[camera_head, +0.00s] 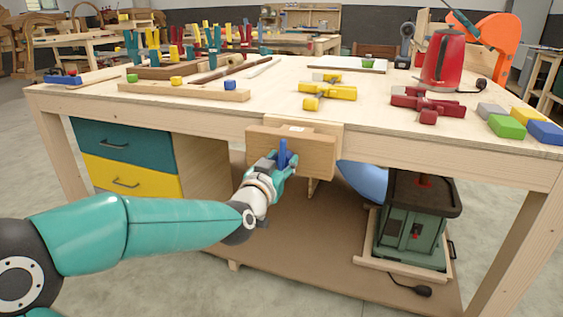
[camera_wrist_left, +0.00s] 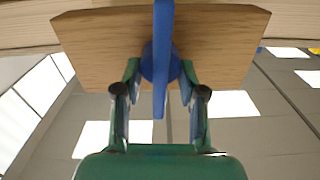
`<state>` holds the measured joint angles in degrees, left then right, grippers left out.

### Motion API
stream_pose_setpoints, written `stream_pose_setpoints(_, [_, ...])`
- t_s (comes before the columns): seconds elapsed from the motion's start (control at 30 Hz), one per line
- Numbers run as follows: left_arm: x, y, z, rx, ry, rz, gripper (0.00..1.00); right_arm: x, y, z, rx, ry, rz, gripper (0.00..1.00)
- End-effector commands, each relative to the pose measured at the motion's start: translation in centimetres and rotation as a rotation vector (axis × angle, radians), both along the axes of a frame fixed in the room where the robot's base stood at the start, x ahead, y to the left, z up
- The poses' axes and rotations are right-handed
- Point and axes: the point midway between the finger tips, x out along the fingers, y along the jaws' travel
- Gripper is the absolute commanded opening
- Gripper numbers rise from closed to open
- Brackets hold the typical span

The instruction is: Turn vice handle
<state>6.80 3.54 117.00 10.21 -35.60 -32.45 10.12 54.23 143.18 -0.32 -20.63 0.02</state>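The wooden vice (camera_head: 310,150) is mounted on the front edge of the workbench. Its blue handle (camera_head: 283,152) stands about upright at the vice's front face. In the left wrist view, the handle (camera_wrist_left: 161,60) is a vertical blue bar with a round hub behind it, in front of the wooden jaw (camera_wrist_left: 220,45). My left gripper (camera_head: 282,168) is at the handle. In the left wrist view, its two fingers (camera_wrist_left: 160,80) stand on either side of the bar, with a visible gap on each side. My right gripper is not in view.
The workbench top (camera_head: 280,95) holds yellow clamps (camera_head: 328,90), red clamps (camera_head: 428,104), a red kettle (camera_head: 443,60) and coloured blocks (camera_head: 507,126) at the right. Drawers (camera_head: 125,160) are below left. A green machine (camera_head: 415,220) stands on the lower shelf.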

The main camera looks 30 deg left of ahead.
Motion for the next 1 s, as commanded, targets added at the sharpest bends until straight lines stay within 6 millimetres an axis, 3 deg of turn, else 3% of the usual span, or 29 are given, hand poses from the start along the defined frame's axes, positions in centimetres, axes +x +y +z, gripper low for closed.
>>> stream_pose_setpoints(0.03, [0.00, -0.02, 0.01, 0.000, 0.000, -0.001, 0.27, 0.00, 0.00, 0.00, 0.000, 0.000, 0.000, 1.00])
stream_pose_setpoints(0.17, [-0.01, -0.03, 0.01, 0.001, 0.000, -0.001, 0.06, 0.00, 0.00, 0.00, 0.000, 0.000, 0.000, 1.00])
stream_pose_setpoints(0.5, [0.03, -0.22, 0.04, 0.176, 0.043, -0.002, 0.06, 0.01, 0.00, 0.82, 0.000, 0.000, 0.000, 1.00])
stream_pose_setpoints(0.8, [0.02, -0.26, -0.07, 0.190, 0.047, -0.002, 0.06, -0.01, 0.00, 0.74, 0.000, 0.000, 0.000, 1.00])
stream_pose_setpoints(0.83, [0.02, -0.26, -0.07, 0.190, 0.047, -0.002, 0.45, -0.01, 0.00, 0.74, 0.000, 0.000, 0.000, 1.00])
stream_pose_setpoints(0.93, [0.02, -0.26, -0.07, 0.189, 0.047, -0.002, 0.62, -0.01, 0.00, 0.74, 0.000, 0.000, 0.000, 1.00])
stream_pose_setpoints(1.0, [0.03, -0.24, -0.06, 0.190, 0.046, -0.002, 0.66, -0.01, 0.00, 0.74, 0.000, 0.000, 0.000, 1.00])
